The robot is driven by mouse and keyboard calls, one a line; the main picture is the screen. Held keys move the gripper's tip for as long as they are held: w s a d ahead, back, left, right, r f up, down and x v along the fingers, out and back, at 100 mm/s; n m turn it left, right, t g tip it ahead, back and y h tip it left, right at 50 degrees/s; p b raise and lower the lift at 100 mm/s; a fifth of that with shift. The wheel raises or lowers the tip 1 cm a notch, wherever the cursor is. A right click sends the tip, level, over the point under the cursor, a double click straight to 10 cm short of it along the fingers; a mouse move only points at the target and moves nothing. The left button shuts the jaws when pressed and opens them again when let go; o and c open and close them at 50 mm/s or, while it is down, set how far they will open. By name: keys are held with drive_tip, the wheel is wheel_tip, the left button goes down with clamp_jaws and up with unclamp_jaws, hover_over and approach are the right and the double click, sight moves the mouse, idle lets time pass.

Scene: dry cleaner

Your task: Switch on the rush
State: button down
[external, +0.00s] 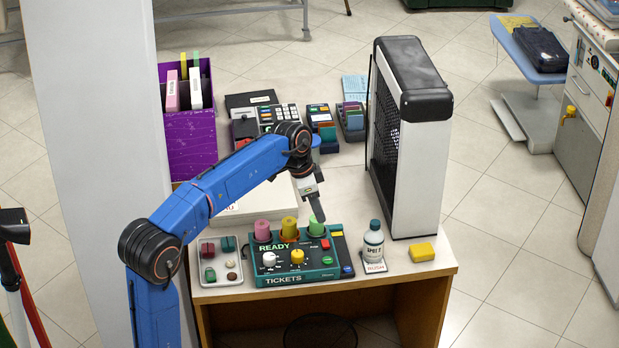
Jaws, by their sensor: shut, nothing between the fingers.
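A dark green panel (298,262) marked READY and TICKETS sits at the counter's front. On its face are a white knob (269,260), an orange-yellow knob (297,257), a red button (325,244) and a green button (328,261). Pink, yellow and green rolls stand along its back. A small white card marked RUSH (375,267) lies right of the panel, at the foot of a white spot bottle (373,241). No RUSH marking is readable on the panel itself. My gripper (319,217) is shut and empty, pointing down over the panel's back right, close to the green roll.
A tall white-and-black unit (420,170) stands at the counter's right. A yellow block (422,252) lies near the right front. A tray (222,278) of small pieces sits left of the panel. A card terminal (278,117) and a purple box (190,140) are behind.

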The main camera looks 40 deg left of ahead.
sight(327, 243)
drive_tip(key=x, duration=0.7)
drive_tip(key=shift+s+a+f, duration=0.15)
drive_tip(key=shift+s+f, duration=0.2)
drive_tip(key=shift+f, duration=0.5)
drive_tip(key=shift+s+f, duration=0.15)
drive_tip(key=shift+f, duration=0.1)
drive_tip(key=shift+w+a+r, duration=0.2)
drive_tip(key=shift+w+a, duration=0.25)
drive_tip(key=shift+w, duration=0.15)
